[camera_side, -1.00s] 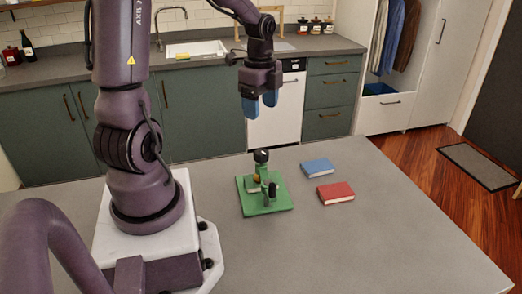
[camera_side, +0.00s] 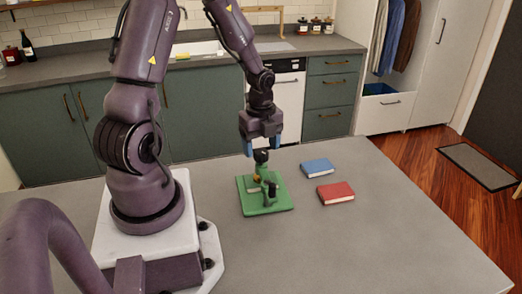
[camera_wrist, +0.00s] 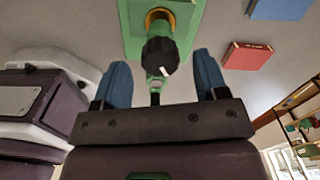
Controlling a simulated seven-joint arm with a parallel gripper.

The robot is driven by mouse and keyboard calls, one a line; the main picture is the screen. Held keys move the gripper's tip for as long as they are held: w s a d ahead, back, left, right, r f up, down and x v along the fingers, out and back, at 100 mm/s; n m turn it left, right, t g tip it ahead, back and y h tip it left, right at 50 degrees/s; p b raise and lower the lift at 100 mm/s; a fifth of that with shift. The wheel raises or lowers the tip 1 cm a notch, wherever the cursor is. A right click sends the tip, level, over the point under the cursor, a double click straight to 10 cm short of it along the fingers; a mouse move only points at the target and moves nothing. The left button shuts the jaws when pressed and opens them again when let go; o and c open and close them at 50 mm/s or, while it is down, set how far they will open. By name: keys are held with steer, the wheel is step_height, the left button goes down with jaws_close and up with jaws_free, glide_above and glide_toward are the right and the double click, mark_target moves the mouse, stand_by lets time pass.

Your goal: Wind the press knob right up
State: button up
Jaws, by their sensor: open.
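The green press (camera_side: 266,204) stands on the grey table, with a flat green base and a small upright frame. Its black knob (camera_side: 261,156) is at the top; in the wrist view the knob (camera_wrist: 160,57) carries a white mark. My gripper (camera_side: 263,150) is open just above the press, its blue fingers pointing down on either side of the knob's top. In the wrist view the two blue fingers (camera_wrist: 162,80) are wide apart with the knob between them, towards their tips. I cannot tell whether either finger touches it.
A blue book (camera_side: 317,168) and a red book (camera_side: 336,193) lie on the table to the right of the press. The table (camera_side: 360,245) is clear in front of them. A kitchen counter with a sink stands behind.

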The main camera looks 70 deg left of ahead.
steer(key=shift+f, duration=0.95)
steer(key=shift+c, duration=0.3)
steer(key=c, duration=0.9)
